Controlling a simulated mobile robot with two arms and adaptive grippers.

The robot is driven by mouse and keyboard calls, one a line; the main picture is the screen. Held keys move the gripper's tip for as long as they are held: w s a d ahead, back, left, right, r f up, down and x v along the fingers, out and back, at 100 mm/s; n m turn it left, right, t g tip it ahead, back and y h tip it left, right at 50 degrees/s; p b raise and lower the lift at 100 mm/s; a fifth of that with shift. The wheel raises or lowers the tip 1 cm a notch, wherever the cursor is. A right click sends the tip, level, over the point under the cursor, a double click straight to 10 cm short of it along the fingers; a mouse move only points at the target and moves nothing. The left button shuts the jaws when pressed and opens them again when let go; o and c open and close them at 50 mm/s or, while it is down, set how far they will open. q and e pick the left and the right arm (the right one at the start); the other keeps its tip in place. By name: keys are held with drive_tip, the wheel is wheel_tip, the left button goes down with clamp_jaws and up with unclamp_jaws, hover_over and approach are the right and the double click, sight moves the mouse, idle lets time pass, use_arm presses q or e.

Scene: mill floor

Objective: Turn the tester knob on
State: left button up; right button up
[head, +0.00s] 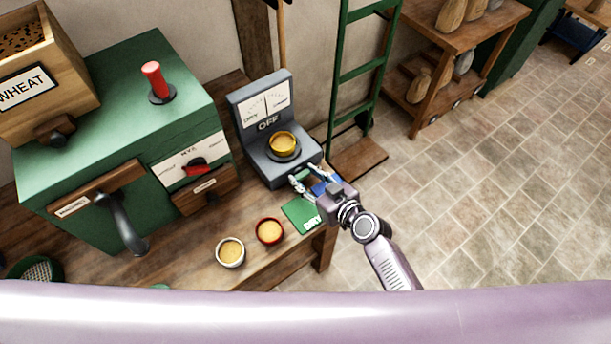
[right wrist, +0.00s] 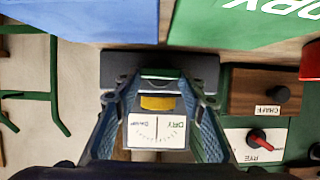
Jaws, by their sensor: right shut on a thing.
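The grey tester (head: 252,150) stands on the wooden bench with a DRY/DAMP dial, an OFF label (head: 268,123) and a yellow-filled dish (head: 283,143) on its top. My right gripper (head: 303,178) is at the tester's front face, shut on a small green piece (head: 301,174) that looks like the tester knob. In the right wrist view the green piece (right wrist: 160,73) shows as a bar between the fingertips, with the dial (right wrist: 157,131) beyond. The fingers partly hide the knob. My left gripper is not in view.
A green DRY card (head: 297,210) and a blue card (right wrist: 80,18) lie before the tester. Two small bowls, white (head: 230,252) and red (head: 269,231), stand on the bench. The green mill (head: 110,100) is at left. A green ladder (head: 338,80) stands behind; floor at right is open.

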drive_tip(key=m+b, duration=0.1)
drive_tip(key=b, duration=0.1)
drive_tip(key=m+y+b, duration=0.1)
drive_tip(key=b, duration=0.1)
drive_tip(key=m+g+y+b, duration=0.1)
drive_tip(key=b, duration=0.2)
drive_tip(key=shift+w+d+f+m, duration=0.25)
drive_tip(key=shift+d+f+m, duration=0.05)
drive_tip(key=shift+f, duration=0.05)
use_arm(q)
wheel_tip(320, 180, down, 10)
drive_tip(key=b, duration=0.2)
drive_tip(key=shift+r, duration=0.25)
use_arm(e)
drive_tip(key=shift+d+r+m+y, duration=0.1)
drive_tip(key=shift+r+m+y, duration=0.15)
drive_tip(key=shift+m+y, duration=0.3)
drive_tip(key=o, duration=1.2)
drive_tip(key=shift+c, duration=0.2)
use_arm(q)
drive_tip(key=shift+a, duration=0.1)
use_arm(e)
drive_tip(key=shift+s+d, duration=0.25)
drive_tip(key=shift+d, duration=0.1)
drive_tip(key=v, duration=1.1)
drive_tip(key=shift+d+r, duration=0.1)
drive_tip(key=shift+r, duration=0.2)
